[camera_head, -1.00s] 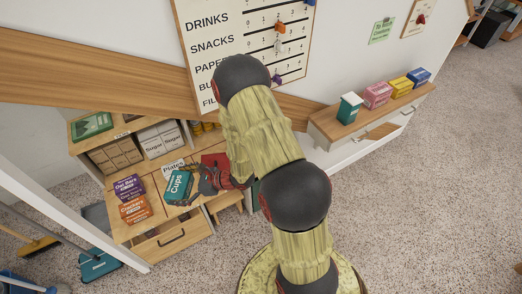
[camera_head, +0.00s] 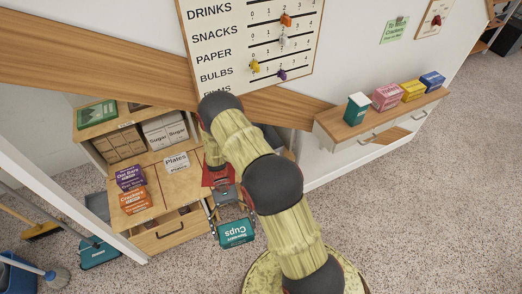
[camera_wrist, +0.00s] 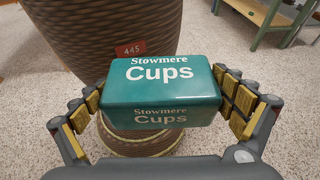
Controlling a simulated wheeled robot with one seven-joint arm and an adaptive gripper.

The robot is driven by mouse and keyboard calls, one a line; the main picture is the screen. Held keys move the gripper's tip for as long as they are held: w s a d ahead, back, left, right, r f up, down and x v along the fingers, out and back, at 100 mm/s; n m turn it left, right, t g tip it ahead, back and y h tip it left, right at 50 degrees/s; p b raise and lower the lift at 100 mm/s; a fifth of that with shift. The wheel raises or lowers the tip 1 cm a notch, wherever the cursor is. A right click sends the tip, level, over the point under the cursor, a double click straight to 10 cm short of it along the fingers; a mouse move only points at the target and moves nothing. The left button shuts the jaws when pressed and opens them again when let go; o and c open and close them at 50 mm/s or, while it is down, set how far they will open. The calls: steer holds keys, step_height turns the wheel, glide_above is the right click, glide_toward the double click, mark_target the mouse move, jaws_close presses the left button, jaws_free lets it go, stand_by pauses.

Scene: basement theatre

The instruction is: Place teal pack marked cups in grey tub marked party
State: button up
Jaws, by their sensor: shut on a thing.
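The teal pack marked Cups (camera_head: 236,233) is held in my gripper (camera_head: 232,213), in front of the shelf unit and above the floor. In the wrist view the pack (camera_wrist: 162,82) sits between my two fingers (camera_wrist: 163,98), with their yellow pads against its sides. Its label reads "Stowmere Cups" on two faces. I cannot make out a grey tub marked party in either view.
The shelf unit's top (camera_head: 185,187) bears a purple box (camera_head: 129,178), an orange box (camera_head: 135,201) and a white Plates pack (camera_head: 177,162). A wall ledge (camera_head: 348,133) holds several boxes. A brown ribbed round thing tagged 445 (camera_wrist: 100,30) stands behind the pack. Speckled floor at right is clear.

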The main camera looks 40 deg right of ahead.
steer(key=w+d+f+n+t+h, duration=0.1)
steer(key=w+d+n+h, duration=0.3)
steer(key=d, duration=0.3)
steer(key=w+d+f+n+t+h+b, duration=0.1)
steer(key=w+d+n+h, duration=0.1)
steer(key=d+n+h, duration=0.45)
steer(key=w+d+f+n+t+h, duration=0.1)
steer(key=w+d+n+h, duration=0.25)
steer(key=d, duration=0.55)
steer(key=w+d+r+n+t+h, duration=0.1)
steer(key=w+d+r+n+t, duration=0.2)
steer(key=w, duration=0.5)
steer(key=w+d+r+n+t+h+b, duration=0.1)
steer(key=w+d+n+t+h, duration=0.15)
steer(key=w+n+t, duration=0.4)
steer(key=w+d+r+t+h, duration=0.1)
steer(key=w+d+t, duration=0.15)
steer(key=w, duration=0.75)
steer(key=w+d+f+b, duration=0.2)
steer(key=d+f+b, duration=0.2)
steer(key=d+f, duration=0.2)
steer(key=w+d+f+b, duration=0.3)
steer(key=d+f+b, duration=0.1)
steer(key=d+f, duration=0.2)
steer(key=shift+w+d+f, duration=0.2)
steer(key=shift+w+d, duration=0.15)
steer(key=shift+d, duration=0.3)
steer(key=shift+f+n, duration=0.25)
steer(key=shift+f, duration=0.05)
steer(key=shift+f, duration=0.3)
